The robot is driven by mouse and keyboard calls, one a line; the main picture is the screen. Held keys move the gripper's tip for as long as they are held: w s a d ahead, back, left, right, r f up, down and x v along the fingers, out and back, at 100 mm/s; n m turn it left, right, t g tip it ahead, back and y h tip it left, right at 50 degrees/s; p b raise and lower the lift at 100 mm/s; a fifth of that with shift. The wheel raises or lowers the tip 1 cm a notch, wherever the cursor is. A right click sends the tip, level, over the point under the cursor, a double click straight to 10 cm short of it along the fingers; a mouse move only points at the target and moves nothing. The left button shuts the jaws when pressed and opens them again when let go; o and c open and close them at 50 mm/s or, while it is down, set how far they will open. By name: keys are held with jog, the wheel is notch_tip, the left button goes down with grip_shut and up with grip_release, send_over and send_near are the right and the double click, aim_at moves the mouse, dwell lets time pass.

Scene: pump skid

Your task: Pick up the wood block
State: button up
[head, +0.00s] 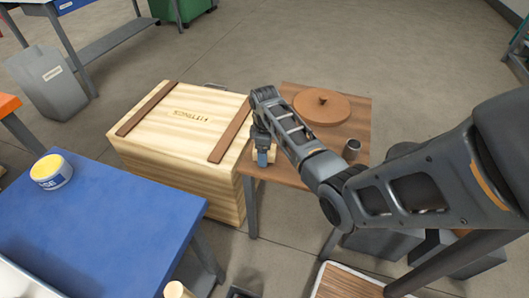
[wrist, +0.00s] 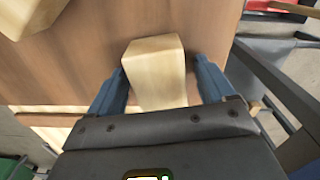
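The wood block (wrist: 155,72) is pale and blocky, and in the wrist view it lies between the two blue fingers of my gripper (wrist: 160,75). The fingers are apart, one on each side of the block. The left finger is very close to it, and a narrow gap shows on the right; I cannot tell whether the left finger touches. In the head view my gripper (head: 263,156) points down at the near left part of a small brown wooden table (head: 300,177). There the block is mostly hidden by my gripper.
A round brown lid (head: 322,107) and a small dark cup (head: 352,149) stand on the same table. A large wooden crate (head: 180,127) is close on the left. A blue table (head: 95,225) with a yellow-topped tub (head: 51,172) is at the lower left.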

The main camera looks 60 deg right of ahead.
jog(key=c, duration=1)
jog(key=shift+r, duration=0.1)
